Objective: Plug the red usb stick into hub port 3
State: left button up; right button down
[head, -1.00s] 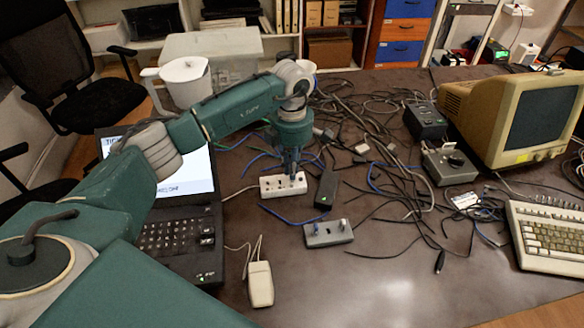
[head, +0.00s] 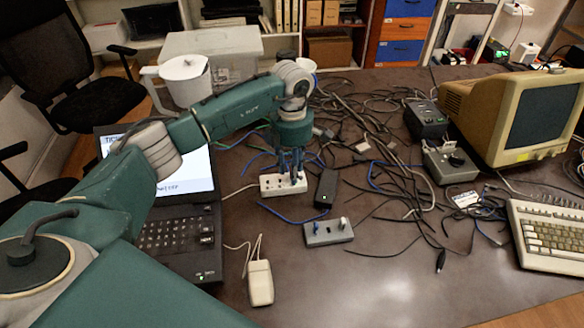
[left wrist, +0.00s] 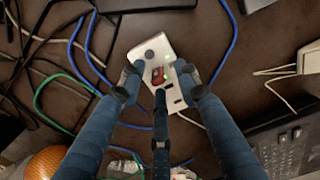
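The white hub (head: 270,189) lies on the table in front of my left gripper, beside the laptop. In the left wrist view the hub (left wrist: 146,47) shows a round grey button, a lit green light and several dark slots. The red usb stick (left wrist: 158,75) stands at the hub's top face, apparently in a port; the port number is not readable. My left gripper (head: 291,178) is low over the hub. In the left wrist view its fingers (left wrist: 157,82) are spread around the stick, with gaps on both sides. My right gripper is not in view.
A grey holder (head: 329,233) with small sticks and a black adapter (head: 326,188) are near the hub. A laptop (head: 178,232) and mouse (head: 260,283) are at left. Tangled cables cover the back middle. A monitor (head: 520,118) and keyboard (head: 548,238) are at right.

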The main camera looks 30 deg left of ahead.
pick_arm(q)
notch_tip(320, 180, up, 12)
dwell(0.6)
